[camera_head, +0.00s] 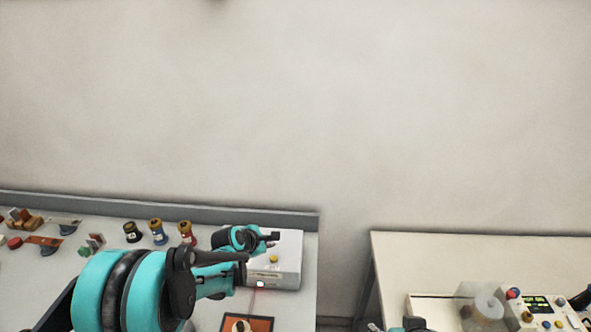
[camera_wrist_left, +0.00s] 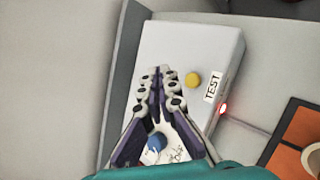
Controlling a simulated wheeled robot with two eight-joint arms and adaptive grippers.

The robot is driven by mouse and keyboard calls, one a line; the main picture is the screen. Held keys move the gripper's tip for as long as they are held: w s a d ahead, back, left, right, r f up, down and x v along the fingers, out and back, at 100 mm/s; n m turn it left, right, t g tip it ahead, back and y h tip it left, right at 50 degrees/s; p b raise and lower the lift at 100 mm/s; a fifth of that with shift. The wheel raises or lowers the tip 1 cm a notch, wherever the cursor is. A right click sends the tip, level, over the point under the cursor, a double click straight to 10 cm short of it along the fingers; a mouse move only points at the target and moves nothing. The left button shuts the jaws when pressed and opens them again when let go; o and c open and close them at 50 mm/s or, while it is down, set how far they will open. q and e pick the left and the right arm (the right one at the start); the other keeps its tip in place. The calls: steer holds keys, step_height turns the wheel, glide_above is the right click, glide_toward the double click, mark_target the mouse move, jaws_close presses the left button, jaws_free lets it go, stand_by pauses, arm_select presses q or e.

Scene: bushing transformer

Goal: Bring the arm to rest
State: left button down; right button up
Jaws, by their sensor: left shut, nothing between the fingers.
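My left gripper (camera_head: 275,237) reaches in over a white box on the left bench in the head view. In the left wrist view the left gripper's fingers (camera_wrist_left: 164,82) are together, with nothing held between them. They hang above the white box (camera_wrist_left: 200,48), which has a yellow button (camera_wrist_left: 192,79), a blue button (camera_wrist_left: 157,141), a TEST label (camera_wrist_left: 213,85) and a lit red lamp (camera_wrist_left: 223,108). Whether the fingertips touch the box is unclear. A small part of my right arm shows at the bottom edge of the head view; its fingers cannot be made out.
The left bench (camera_head: 210,311) carries several spools (camera_head: 157,231) and small parts behind my arm. An orange-and-black panel (camera_head: 247,325) lies in front of the box. A gap separates it from the right table (camera_head: 470,262), which holds a control panel (camera_head: 538,312).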

arm_select(q)
steer(key=s+a+m+y+b, duration=0.1)
steer(key=s+m+y+b, duration=0.1)
steer(key=s+m+b, duration=1.1)
steer(key=s+a+f+m+b, duration=0.1)
steer(key=s+f+m, duration=0.1)
steer(key=s, duration=0.4)
steer(key=s+a+f+m+y+b, duration=0.1)
steer(key=s+f+m, duration=0.1)
steer(key=s+m, duration=0.2)
steer(key=s+f+m+g+b, duration=0.1)
steer(key=s+f+m, duration=0.2)
steer(key=s, duration=0.5)
steer(key=shift+s+a+y, duration=0.25)
steer(key=shift+a+y, duration=0.15)
arm_select(e)
step_height(320, 180, down, 16)
steer(key=shift+f, duration=0.2)
arm_select(q)
steer(key=shift+f, duration=0.1)
